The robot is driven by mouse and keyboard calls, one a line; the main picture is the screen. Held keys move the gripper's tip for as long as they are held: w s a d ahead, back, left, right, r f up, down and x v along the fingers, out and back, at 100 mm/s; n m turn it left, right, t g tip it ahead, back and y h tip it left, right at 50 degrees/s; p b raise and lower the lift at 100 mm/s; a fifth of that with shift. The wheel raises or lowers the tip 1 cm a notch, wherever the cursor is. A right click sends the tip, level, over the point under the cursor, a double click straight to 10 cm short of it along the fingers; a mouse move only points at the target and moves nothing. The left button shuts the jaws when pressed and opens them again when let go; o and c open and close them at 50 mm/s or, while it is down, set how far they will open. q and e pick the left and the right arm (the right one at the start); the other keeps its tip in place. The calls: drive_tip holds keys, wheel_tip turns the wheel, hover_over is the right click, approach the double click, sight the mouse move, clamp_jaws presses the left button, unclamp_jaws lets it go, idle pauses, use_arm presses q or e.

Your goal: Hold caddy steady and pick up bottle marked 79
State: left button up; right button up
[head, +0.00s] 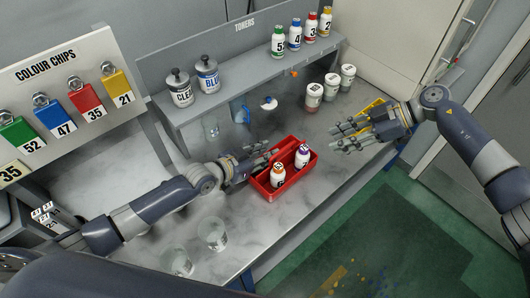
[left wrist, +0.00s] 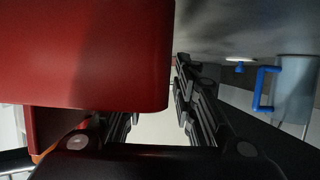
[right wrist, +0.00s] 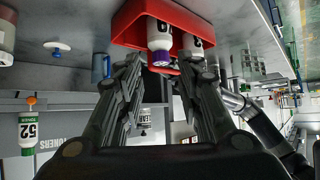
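The red caddy (head: 263,187) stands on the grey bench and holds two white bottles. One bottle has an orange cap (head: 278,176), the other a purple cap (head: 302,156); their numbers are too small to read surely. My left gripper (head: 250,165) is at the caddy's left side. In the left wrist view the red caddy (left wrist: 90,50) fills the upper left and partly hides one finger; the fingers (left wrist: 155,110) stand apart. My right gripper (head: 350,135) is open and empty, right of the caddy. The right wrist view shows the purple-capped bottle (right wrist: 160,40) beyond its fingers (right wrist: 160,75).
A shelf (head: 240,75) at the back bears several capped bottles and two grey-lidded jars. Several white-capped jars (head: 331,85) stand behind my right gripper. A yellow item (head: 370,108) lies beside it. Clear glass beakers (head: 212,233) stand at the front left.

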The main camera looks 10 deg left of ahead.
use_arm(q)
clamp_jaws()
idle(0.3)
